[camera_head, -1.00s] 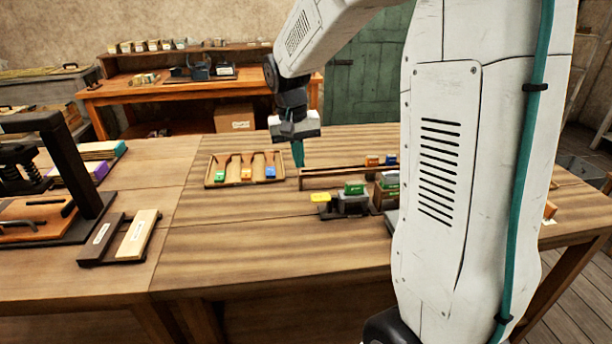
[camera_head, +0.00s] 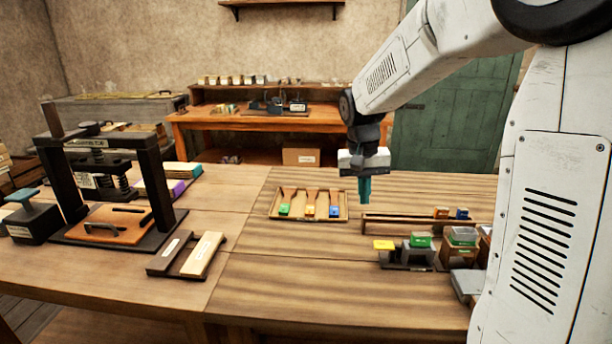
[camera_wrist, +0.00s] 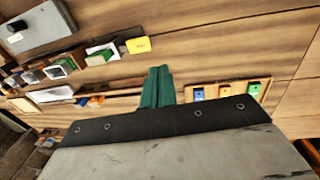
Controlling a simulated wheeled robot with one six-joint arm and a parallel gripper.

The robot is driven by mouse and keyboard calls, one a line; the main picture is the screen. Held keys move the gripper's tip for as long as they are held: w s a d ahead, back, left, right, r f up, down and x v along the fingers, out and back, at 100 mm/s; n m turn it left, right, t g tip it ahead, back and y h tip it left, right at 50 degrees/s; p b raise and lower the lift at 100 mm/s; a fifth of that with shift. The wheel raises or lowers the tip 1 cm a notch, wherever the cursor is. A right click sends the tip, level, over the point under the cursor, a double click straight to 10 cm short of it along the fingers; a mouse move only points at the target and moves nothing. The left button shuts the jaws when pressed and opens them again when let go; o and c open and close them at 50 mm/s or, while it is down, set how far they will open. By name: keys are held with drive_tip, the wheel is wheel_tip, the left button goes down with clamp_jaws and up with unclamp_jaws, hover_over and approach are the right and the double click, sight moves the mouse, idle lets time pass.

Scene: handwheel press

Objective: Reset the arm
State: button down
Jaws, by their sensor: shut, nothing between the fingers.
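My gripper (camera_head: 365,189) points down above the workbench, right of the shallow wooden tray. Its teal fingers are shut together with nothing between them; they also show in the wrist view (camera_wrist: 157,86). My arm reaches in from the right of the head view. The wooden tray (camera_head: 274,214) holds three tools with green, orange and blue tags, and it shows beside the fingers in the wrist view (camera_wrist: 265,88).
A low rail (camera_head: 410,221), a yellow-topped block (camera_head: 384,245) and several small boxes sit at the right. The bench front middle is clear. A second bench (camera_head: 260,118) stands behind.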

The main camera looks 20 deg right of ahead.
drive_tip(key=s+a+r+n, duration=0.1)
drive_tip(key=s+a+n, duration=0.1)
drive_tip(key=s, duration=0.7)
drive_tip(key=s+a+r+n+t, duration=0.1)
drive_tip(key=s+a, duration=0.4)
drive_tip(key=s, duration=0.4)
drive_tip(key=s+a+r+n+y, duration=0.1)
drive_tip(key=s+a, duration=0.3)
drive_tip(key=s, duration=0.5)
drive_tip(key=shift+s+a+r+n+t, duration=0.15)
drive_tip(key=shift+r+n+t, duration=0.25)
drive_tip(key=shift+n, duration=0.4)
drive_tip(key=w+d+m, duration=0.2)
drive_tip(key=w+d, duration=0.3)
drive_tip(key=w, duration=0.3)
drive_tip(key=w+d+f+m+g, duration=0.1)
drive_tip(key=w+d, duration=0.5)
drive_tip(key=w, duration=0.2)
drive_tip(key=w+d+m, duration=0.2)
drive_tip(key=w+d, duration=0.3)
drive_tip(key=w, duration=0.4)
drive_tip(key=shift+d+f+m, duration=0.15)
drive_tip(key=shift+f+m, duration=0.15)
drive_tip(key=shift+f, duration=0.05)
